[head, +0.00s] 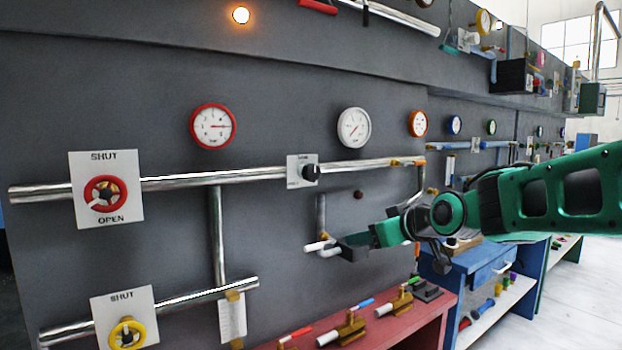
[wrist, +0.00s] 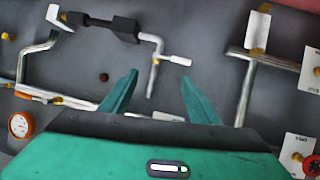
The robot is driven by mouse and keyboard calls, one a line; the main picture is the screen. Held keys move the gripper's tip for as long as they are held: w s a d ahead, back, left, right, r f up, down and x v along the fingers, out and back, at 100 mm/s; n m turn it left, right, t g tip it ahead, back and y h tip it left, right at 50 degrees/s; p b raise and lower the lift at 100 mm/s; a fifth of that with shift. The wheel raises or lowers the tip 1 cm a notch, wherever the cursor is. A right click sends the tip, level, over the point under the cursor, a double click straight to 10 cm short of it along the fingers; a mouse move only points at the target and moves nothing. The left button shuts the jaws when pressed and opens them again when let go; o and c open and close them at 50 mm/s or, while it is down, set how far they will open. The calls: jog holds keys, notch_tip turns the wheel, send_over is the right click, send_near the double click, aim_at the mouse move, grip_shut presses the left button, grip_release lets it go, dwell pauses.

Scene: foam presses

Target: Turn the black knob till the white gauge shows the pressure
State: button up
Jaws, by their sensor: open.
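The black knob (head: 311,172) sits on a small pale plate (head: 294,171) on the upper chrome pipe. The white gauge (head: 354,127) is on the grey wall, above and right of the knob. Its thin needle seems to slant toward the lower left; the scale is too small to read. My gripper (head: 372,239) is below and right of the knob, apart from it. In the wrist view my gripper (wrist: 160,88) has its two teal fingers spread with nothing held between them. I cannot make out the knob or white gauge in the wrist view.
A red-rimmed gauge (head: 213,127) and an orange-rimmed gauge (head: 418,123) flank the white one. A red handwheel (head: 105,194) is at the left. Lower pipework with a dark block (wrist: 115,25) lies near my fingers. A red bench (head: 424,305) stands below.

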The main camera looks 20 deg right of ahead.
aim_at(315, 174)
jog(key=w+a+r+n+t+y, duration=0.1)
jog(key=w+a+r+t+y, duration=0.15)
jog(key=r, duration=0.35)
jog(key=w+a+r+n+t+y, duration=0.1)
jog(key=w+a+r+n+t, duration=0.15)
jog(key=r, duration=0.35)
jog(key=shift+m+g, duration=0.3)
jog(key=shift+m, duration=0.15)
jog(key=x, duration=0.7)
jog(key=a+x, duration=0.1)
jog(key=x, duration=0.3)
jog(key=shift+s+d, duration=0.1)
jog(key=shift+s, duration=0.1)
jog(key=shift+r, duration=0.1)
jog(key=c, duration=1)
